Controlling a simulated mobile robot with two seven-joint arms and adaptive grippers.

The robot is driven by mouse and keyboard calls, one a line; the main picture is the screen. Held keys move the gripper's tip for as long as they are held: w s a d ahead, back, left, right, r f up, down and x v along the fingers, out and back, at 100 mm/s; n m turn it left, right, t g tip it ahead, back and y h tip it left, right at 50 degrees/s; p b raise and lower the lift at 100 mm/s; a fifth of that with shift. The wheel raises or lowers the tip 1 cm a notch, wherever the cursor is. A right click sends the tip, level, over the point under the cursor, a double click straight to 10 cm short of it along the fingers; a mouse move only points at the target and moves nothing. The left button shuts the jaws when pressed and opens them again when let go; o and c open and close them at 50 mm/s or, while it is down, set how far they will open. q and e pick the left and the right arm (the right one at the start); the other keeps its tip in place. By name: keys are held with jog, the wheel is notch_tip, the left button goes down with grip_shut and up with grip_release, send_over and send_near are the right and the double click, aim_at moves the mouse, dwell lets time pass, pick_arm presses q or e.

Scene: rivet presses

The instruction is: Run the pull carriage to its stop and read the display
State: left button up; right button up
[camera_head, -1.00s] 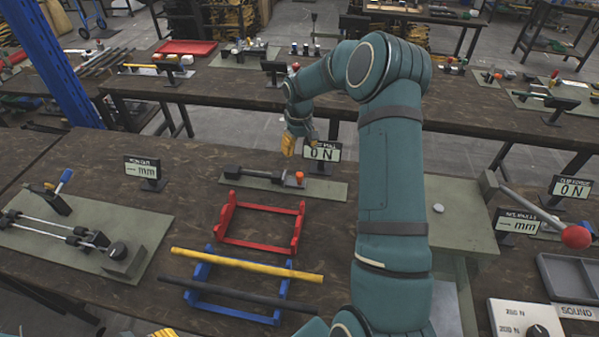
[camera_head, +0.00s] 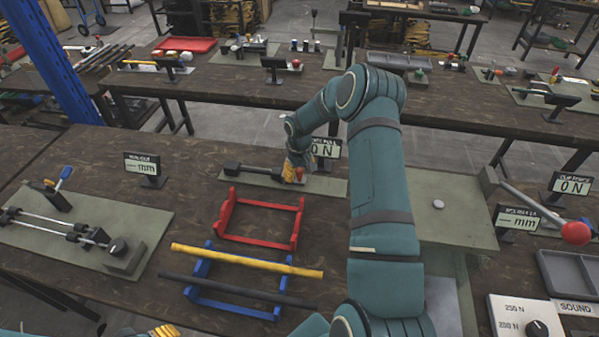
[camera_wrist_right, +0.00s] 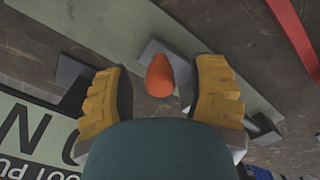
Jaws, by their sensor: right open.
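The pull carriage's orange knob (camera_wrist_right: 160,76) stands up between the fingers of my right gripper (camera_head: 293,173) in the right wrist view. The yellow fingers are open, one on each side, apart from the knob. The carriage sits on a narrow green plate (camera_head: 334,189) with a dark rod-like part (camera_head: 252,170) to its left. Its display (camera_head: 327,149) reads 0 N and is partly hidden by my right arm. It also shows at the lower left of the right wrist view (camera_wrist_right: 30,130). My left gripper (camera_head: 163,331) shows only at the bottom edge, cut off.
In front are a red frame (camera_head: 258,239) and a blue rack (camera_head: 235,306) bearing a yellow bar and a dark bar. A slide rig (camera_head: 85,232) lies left. A red-balled lever (camera_head: 575,233) and a dial box (camera_head: 525,318) stand right.

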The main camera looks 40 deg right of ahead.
grip_shut()
jog(key=s+d, duration=0.3)
jog(key=s, duration=0.1)
jog(key=shift+s+d+b, duration=0.3)
jog(key=shift+s+d, duration=0.05)
jog(key=shift+d, duration=0.05)
jog(key=shift+s+d+f, duration=0.1)
jog(key=shift+s+d, duration=0.1)
jog(key=shift+s, duration=0.05)
jog(key=shift+c, duration=0.6)
grip_release()
jog(key=shift+o, duration=0.6)
jog(key=shift+s+d, duration=0.15)
jog(key=shift+s, duration=0.05)
jog(key=shift+w, duration=0.2)
jog(key=shift+w+a+r, duration=0.1)
jog(key=shift+a+r, duration=0.1)
jog(key=shift+r, duration=0.1)
notch_tip(320, 180, up, 12)
jog(key=shift+s+d+f, duration=0.15)
jog(key=shift+s+f, duration=0.05)
